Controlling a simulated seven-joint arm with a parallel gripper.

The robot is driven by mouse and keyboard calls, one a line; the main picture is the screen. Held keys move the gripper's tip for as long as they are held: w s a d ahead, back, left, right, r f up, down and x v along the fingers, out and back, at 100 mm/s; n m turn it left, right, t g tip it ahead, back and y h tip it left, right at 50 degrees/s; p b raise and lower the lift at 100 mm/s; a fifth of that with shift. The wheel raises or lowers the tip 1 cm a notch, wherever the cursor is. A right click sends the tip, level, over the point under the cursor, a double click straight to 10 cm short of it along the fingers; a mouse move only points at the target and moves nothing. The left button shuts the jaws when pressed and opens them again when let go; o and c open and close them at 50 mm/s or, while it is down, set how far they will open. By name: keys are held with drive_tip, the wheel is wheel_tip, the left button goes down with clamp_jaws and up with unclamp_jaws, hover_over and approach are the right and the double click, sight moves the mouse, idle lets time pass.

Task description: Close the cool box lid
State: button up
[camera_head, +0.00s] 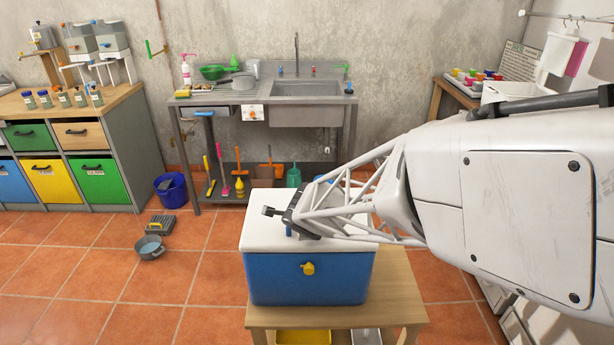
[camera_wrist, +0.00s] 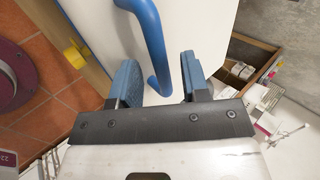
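The cool box (camera_head: 308,279) has a blue body with a yellow latch (camera_head: 308,268) on its front and stands on a low wooden table. Its white lid (camera_head: 262,235) lies flat over the body, with no clear gap at the front edge. My gripper (camera_head: 284,217) is just above the lid and hides part of it. In the wrist view, my gripper (camera_wrist: 160,82) is open, with a blue bar handle (camera_wrist: 152,38) reaching between its fingers and space beside it. The white lid surface (camera_wrist: 100,15) and yellow latch (camera_wrist: 75,56) also show there.
The wooden table (camera_head: 405,290) holds the box. Behind it are a steel sink bench (camera_head: 275,100) and brushes. A grey pan (camera_head: 150,247), a scrubbing brush and a blue bucket (camera_head: 172,188) are on the tiled floor. Drawers (camera_head: 80,150) stand left.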

drive_tip(key=shift+s+r, duration=0.1)
drive_tip(key=v, duration=0.7)
drive_tip(key=shift+s+r, duration=0.2)
idle(0.3)
drive_tip(key=s+d+r+n+g+h, duration=0.1)
drive_tip(key=s+d+r+n+g, duration=0.2)
drive_tip(key=s+d+r+n, duration=0.75)
drive_tip(key=s+d+n+g, duration=0.1)
drive_tip(key=s+d+n, duration=0.2)
drive_tip(key=s, duration=0.4)
drive_tip(key=s+d+r+n+g+y, duration=0.1)
drive_tip(key=s+d+n, duration=0.3)
drive_tip(key=s, duration=0.3)
drive_tip(key=shift+s, duration=0.3)
drive_tip(key=shift+r, duration=0.1)
idle(1.8)
